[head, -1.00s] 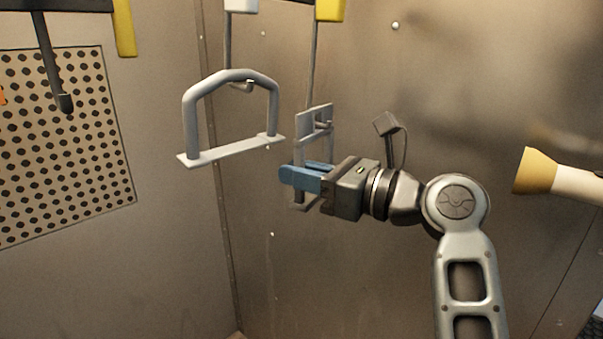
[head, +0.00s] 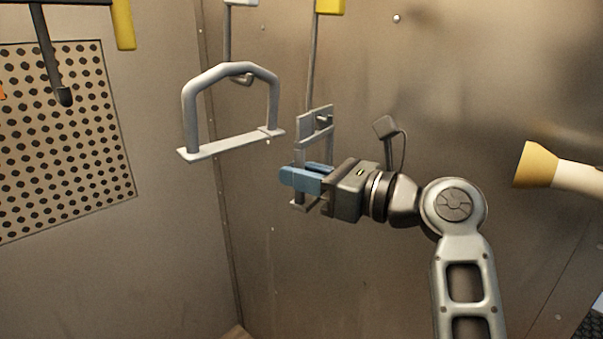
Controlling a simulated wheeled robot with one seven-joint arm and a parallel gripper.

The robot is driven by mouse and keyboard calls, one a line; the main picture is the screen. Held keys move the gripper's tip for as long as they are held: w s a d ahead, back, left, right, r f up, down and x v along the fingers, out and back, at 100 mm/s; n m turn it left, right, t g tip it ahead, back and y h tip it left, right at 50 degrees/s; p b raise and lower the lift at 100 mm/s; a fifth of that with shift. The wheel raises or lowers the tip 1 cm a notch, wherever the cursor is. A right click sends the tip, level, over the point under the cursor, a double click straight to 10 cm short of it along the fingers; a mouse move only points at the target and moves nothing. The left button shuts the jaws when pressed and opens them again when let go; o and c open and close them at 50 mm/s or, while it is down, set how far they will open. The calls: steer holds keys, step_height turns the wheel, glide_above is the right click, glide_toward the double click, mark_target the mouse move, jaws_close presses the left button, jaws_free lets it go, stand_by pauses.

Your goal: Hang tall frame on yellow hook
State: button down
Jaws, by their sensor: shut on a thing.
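My gripper (head: 305,178) with blue fingers is shut on the tall frame (head: 316,113), a narrow grey upright frame with a flat plate at its top. The fingers cover its lower middle; its foot shows just below them. The yellow hook has a yellow block (head: 330,6) at the top edge and a thin grey rod (head: 313,60) running down to the frame's top. A small grey tip, apparently the hook's end, shows at the frame's upper opening. I cannot tell whether hook and frame touch.
A grey arched handle-shaped part (head: 232,68) hangs on a white-topped hook (head: 241,4) close left of the frame. A dark hook (head: 62,94) hangs before a perforated panel (head: 60,140) at left. A yellow-tipped spray nozzle (head: 533,165) is at right. Space below the frame looks clear.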

steer(key=c, duration=1)
jaws_free()
steer(key=b+v, duration=0.1)
steer(key=v, duration=0.6)
steer(key=s+d+f+n+t+h, duration=0.2)
steer(key=s+d+f+h, duration=0.25)
steer(key=f, duration=0.45)
steer(key=s+d+f+n+t+h, duration=0.25)
steer(key=s+d+f, duration=0.25)
steer(key=f, duration=0.4)
steer(key=s+d+f+n+t+h, duration=0.1)
steer(key=s+d+f+h, duration=0.35)
steer(key=f, duration=0.35)
steer(key=s+d+f+n+h, duration=0.1)
steer(key=s+d+n+h, duration=0.2)
steer(key=s, duration=0.5)
steer(key=s+d+f+n+h, duration=0.1)
steer(key=s+d+f+n, duration=0.1)
steer(key=s+n, duration=0.35)
steer(key=s+r+n, duration=0.3)
steer(key=s+n, duration=0.1)
steer(key=s, duration=0.4)
steer(key=s+r+n+t, duration=0.1)
steer(key=s+r+n, duration=0.3)
steer(key=s, duration=0.4)
steer(key=shift+r+n+h, duration=0.2)
steer(key=shift+n+h, duration=0.15)
steer(key=shift+n, duration=0.25)
